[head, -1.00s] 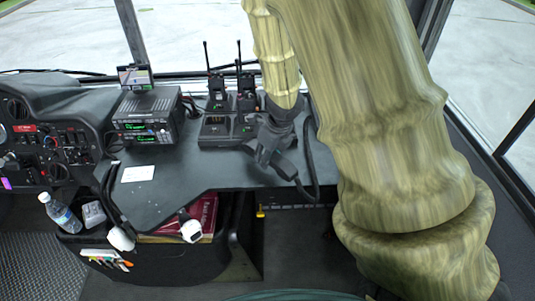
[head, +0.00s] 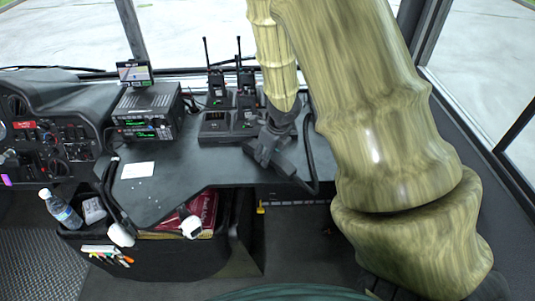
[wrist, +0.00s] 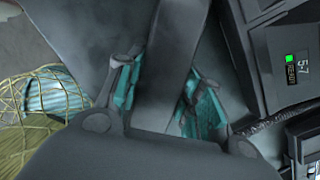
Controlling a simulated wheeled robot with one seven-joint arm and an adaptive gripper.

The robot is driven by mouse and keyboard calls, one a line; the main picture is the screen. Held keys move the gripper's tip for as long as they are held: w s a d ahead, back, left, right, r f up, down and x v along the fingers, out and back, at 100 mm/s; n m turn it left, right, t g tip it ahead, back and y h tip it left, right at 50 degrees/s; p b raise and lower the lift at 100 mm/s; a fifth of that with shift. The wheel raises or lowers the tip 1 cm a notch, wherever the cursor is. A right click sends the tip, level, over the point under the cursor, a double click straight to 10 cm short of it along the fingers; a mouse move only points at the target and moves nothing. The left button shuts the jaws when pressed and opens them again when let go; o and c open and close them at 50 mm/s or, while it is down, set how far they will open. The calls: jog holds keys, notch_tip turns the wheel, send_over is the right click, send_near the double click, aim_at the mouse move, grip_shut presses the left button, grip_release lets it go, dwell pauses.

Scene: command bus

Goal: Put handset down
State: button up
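The handset is a dark grey bar (wrist: 172,60) in the wrist view, running down between my two finger pads. My gripper (wrist: 160,100) has a teal pad on each side of it, and the pads appear to press against it. The handset's lower end is hidden behind the gripper body. In the head view my gripper (head: 268,150) is low over the right part of the dark dashboard shelf, and the dark handset blends with it. A black cord (head: 311,150) hangs in a loop just to its right. I cannot tell whether the handset touches the shelf.
Two handheld radios stand in a charger (head: 215,127) just left of my gripper. A radio unit (head: 146,115) with green displays and a white card (head: 138,170) are farther left. A bin with a red book (head: 203,208) is below the shelf. Windows lie behind and right.

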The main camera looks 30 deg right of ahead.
aim_at(275, 156)
jog(key=o, duration=0.4)
jog(key=shift+r, duration=0.15)
jog(key=p+v, duration=0.2)
jog(key=v, duration=1)
jog(key=shift+p, duration=0.35)
